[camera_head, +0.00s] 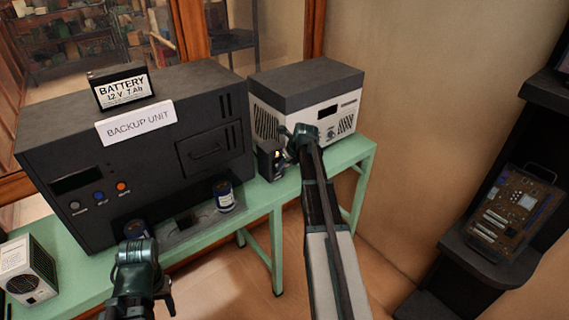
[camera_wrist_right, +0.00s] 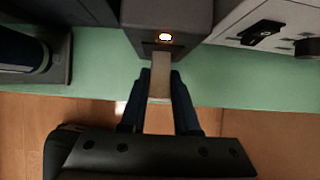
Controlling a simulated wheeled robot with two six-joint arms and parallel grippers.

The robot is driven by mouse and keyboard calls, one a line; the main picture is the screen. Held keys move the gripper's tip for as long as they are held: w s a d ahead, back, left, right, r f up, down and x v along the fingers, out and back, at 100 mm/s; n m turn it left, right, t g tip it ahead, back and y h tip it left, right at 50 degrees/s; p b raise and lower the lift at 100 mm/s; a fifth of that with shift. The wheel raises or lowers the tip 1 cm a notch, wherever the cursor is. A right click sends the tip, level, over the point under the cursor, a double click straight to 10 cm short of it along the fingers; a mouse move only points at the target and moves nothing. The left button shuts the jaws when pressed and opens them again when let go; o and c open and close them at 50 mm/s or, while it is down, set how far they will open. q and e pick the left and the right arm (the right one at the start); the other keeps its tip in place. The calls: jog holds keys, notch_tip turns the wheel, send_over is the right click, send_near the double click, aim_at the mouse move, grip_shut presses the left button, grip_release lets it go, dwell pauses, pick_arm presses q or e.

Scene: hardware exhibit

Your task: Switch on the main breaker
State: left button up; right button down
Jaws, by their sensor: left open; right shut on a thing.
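A small dark box (camera_head: 267,164) stands on the green table between the backup unit and the white-fronted unit. It appears to be the main breaker, though no label is readable. In the right wrist view the same box (camera_wrist_right: 180,14) shows a glowing light (camera_wrist_right: 165,37) and a pale lever (camera_wrist_right: 160,80) that sticks out towards me. My right gripper (camera_wrist_right: 160,86) is shut on this lever, one dark finger on each side. In the head view my right gripper (camera_head: 284,154) partly covers the box. My left gripper (camera_head: 160,301) is open and empty, low in front of the table.
The large dark backup unit (camera_head: 105,170) carries a battery (camera_head: 121,87) and a paper sign. Blue cylinders, one of them (camera_head: 224,196) clearly seen, stand before it. The white-fronted unit (camera_head: 310,118) is close on the right. A dark shelf (camera_head: 480,262) stands further right.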

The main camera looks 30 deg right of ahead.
jog(key=shift+w, duration=0.1)
dwell(0.3)
jog(key=c, duration=0.6)
grip_release()
jog(key=shift+c, duration=0.2)
jog(key=shift+r, duration=0.1)
jog(key=p+v, duration=1.2)
jog(key=v, duration=0.1)
jog(key=shift+r, duration=0.35)
jog(key=shift+f, duration=0.1)
